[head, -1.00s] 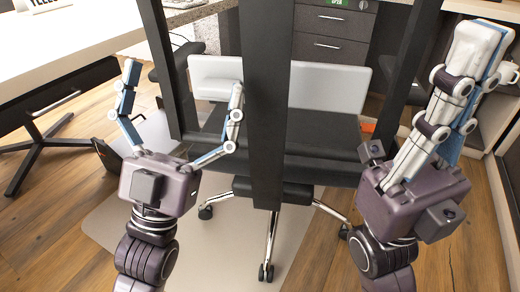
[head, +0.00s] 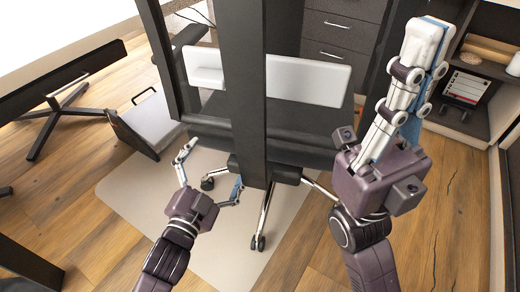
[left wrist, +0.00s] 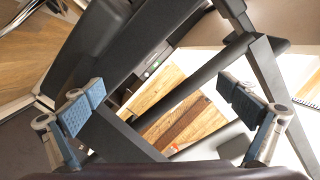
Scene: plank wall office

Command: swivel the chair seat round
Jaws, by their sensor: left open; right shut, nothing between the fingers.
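The office chair has a dark seat (head: 300,122), a white cushion panel (head: 310,80) and a tall black back post (head: 251,90) in front of it in the head view. Its base has chrome legs and castors (head: 258,242). My left gripper (head: 212,166) is open, low at the left of the post, by the seat's near-left edge; contact cannot be told. In the left wrist view, dark bars, apparently of the chair, lie beyond the open fingers (left wrist: 165,103). My right gripper (head: 425,35) is shut and empty, pointing up to the right of the chair.
The chair stands on a beige floor mat (head: 125,195) over a wood floor. A dark drawer unit (head: 340,38) stands behind it, and an open shelf (head: 470,85) at the right. A grey box-like object (head: 150,122) and a table leg (head: 58,112) are at the left.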

